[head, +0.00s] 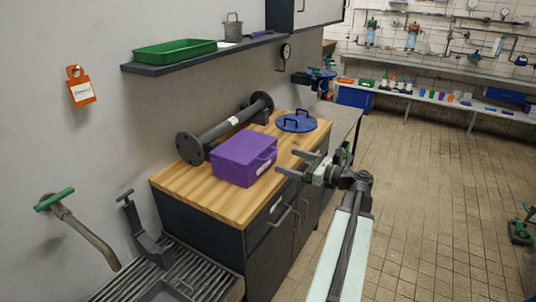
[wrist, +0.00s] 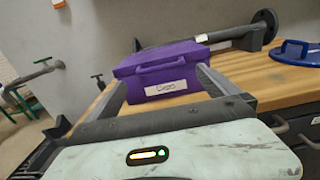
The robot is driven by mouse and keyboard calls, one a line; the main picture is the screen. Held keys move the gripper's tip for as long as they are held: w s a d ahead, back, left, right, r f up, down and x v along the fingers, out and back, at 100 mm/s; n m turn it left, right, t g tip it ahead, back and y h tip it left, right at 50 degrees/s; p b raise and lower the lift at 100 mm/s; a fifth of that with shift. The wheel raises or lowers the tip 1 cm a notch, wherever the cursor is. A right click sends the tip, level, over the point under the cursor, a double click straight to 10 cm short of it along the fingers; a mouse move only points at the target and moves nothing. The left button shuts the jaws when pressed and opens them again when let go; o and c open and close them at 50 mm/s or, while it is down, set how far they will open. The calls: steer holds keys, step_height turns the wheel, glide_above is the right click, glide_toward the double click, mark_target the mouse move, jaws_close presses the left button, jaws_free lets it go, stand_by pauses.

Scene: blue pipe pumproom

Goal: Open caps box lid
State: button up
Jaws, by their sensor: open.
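The purple caps box (head: 240,162) stands on the wooden worktop with its lid down. In the wrist view the box (wrist: 162,72) shows a white handwritten label (wrist: 165,88) on its front and a handle strip along the lid's front edge. My gripper (head: 282,161) is open and empty, to the right of the box and apart from it in the head view. In the wrist view my gripper (wrist: 158,75) has its two fingers pointing towards the box, one near each side of its front. The box's back is hidden.
A dark flanged pipe (head: 225,127) lies behind the box. A blue round lid with handles (head: 297,121) lies further along the worktop (head: 205,198). A shelf (head: 205,54) with a green tray (head: 175,50) hangs above. The tiled floor at right is open.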

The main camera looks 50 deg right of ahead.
mark_target(272, 154)
steer(key=x, duration=0.7)
steer(key=shift+w+a, duration=0.1)
steer(key=shift+w, duration=0.25)
